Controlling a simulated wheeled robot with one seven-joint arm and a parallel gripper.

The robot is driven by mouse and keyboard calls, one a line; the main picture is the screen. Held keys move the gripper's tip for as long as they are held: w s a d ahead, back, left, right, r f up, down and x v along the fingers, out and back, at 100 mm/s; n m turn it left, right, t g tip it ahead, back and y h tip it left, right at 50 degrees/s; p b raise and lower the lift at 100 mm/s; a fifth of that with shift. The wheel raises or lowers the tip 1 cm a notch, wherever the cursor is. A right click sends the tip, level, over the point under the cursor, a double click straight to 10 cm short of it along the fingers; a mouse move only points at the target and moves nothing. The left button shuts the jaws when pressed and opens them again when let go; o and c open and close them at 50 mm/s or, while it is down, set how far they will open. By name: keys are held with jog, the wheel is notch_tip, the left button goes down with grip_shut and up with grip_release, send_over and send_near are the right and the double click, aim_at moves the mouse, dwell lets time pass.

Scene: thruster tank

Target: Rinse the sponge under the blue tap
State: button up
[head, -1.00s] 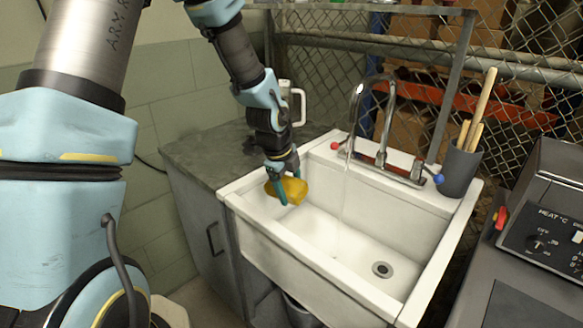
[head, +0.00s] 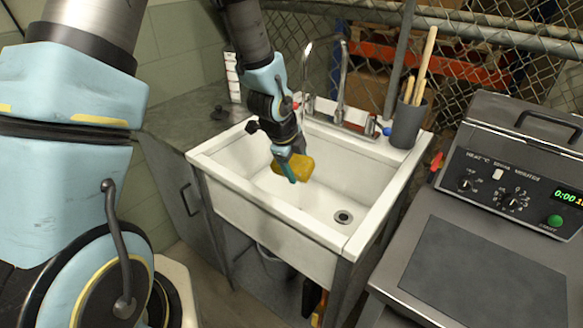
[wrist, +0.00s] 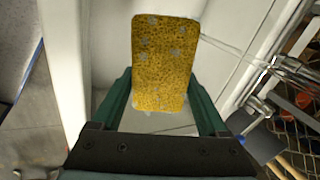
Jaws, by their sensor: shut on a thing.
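My gripper (head: 290,170) is shut on a yellow sponge (head: 297,167), inside the white sink (head: 232,176) and above its floor. In the wrist view the sponge (wrist: 165,65) sticks out from between the green fingers. The chrome tap (head: 343,75) stands at the back of the sink, its curved spout reaching over the basin and partly behind my arm. The blue tap knob (head: 387,131) is on its right; the red knob (head: 296,106) is on its left.
A grey counter (head: 185,120) adjoins the sink on the left. A dark cup with wooden handles (head: 408,122) stands at the sink's back right corner. A heater unit (head: 510,180) is on the right. The drain side of the basin is clear.

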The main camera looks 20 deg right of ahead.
jog(key=w+d+f, duration=0.2)
jog(key=w+d, duration=0.3)
jog(key=d, duration=0.4)
jog(key=shift+b, duration=0.4)
dwell(5.2)
jog(key=s+a+r, duration=0.2)
jog(key=s+a, duration=0.4)
jog(key=a, duration=0.6)
jog(key=shift+s+r, duration=0.35)
jog(key=shift+r, duration=0.05)
